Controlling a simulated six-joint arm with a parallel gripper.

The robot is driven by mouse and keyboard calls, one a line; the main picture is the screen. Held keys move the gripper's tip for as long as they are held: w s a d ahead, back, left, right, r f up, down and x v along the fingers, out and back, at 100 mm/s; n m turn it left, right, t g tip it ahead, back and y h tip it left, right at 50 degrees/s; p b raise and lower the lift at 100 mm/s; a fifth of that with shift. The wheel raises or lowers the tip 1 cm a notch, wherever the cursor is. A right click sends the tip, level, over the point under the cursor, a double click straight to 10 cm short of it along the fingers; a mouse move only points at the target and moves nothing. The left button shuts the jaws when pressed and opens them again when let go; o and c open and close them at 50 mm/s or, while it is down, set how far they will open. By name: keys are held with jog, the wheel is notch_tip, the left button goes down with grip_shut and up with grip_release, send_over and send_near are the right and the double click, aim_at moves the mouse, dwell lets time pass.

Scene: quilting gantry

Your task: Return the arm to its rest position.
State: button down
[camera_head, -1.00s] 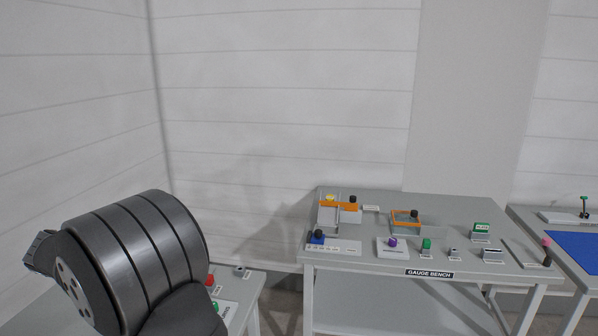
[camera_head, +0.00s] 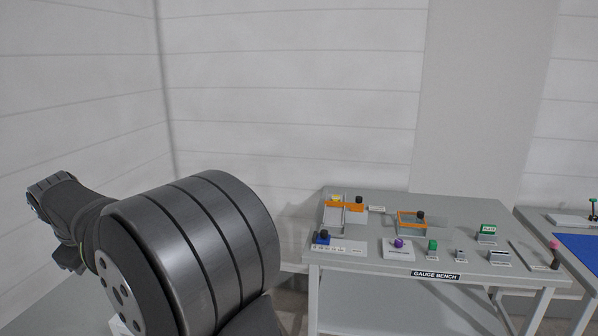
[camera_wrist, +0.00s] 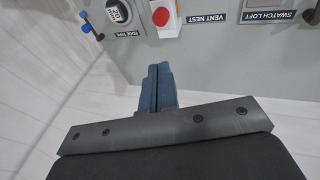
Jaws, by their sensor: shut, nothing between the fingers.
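My gripper (camera_wrist: 159,88) shows in the wrist view with its two blue-grey fingers together and nothing between them. The fingertips are just below a red button on a white base in that view; I cannot tell the gap in depth. In the head view my arm fills the lower left, and the fingers are not clearly visible there.
The gauge bench (camera_head: 400,262), carrying several fixtures, stands right of my arm. White walls (camera_head: 290,90) stand behind.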

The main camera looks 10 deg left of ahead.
jog(key=x, duration=0.9)
jog(key=v, duration=0.8)
jog(key=shift+r, duration=0.35)
jog(key=c, duration=2.2)
grip_release()
jog(key=shift+s+d, duration=0.1)
jog(key=c, duration=1.8)
grip_release()
jog(key=shift+d+f, duration=0.1)
jog(key=shift+d, duration=0.15)
jog(key=o, duration=1.1)
jog(key=d, duration=0.1)
jog(key=d+f, duration=0.1)
jog(key=s+d+f, duration=0.1)
jog(key=d, duration=0.1)
jog(key=o, duration=0.3)
jog(key=shift+d+f, duration=0.25)
jog(key=shift+f, duration=0.05)
jog(key=o, duration=0.4)
jog(key=x, duration=0.9)
jog(key=shift+f, duration=0.3)
jog(key=shift+w+a, duration=0.1)
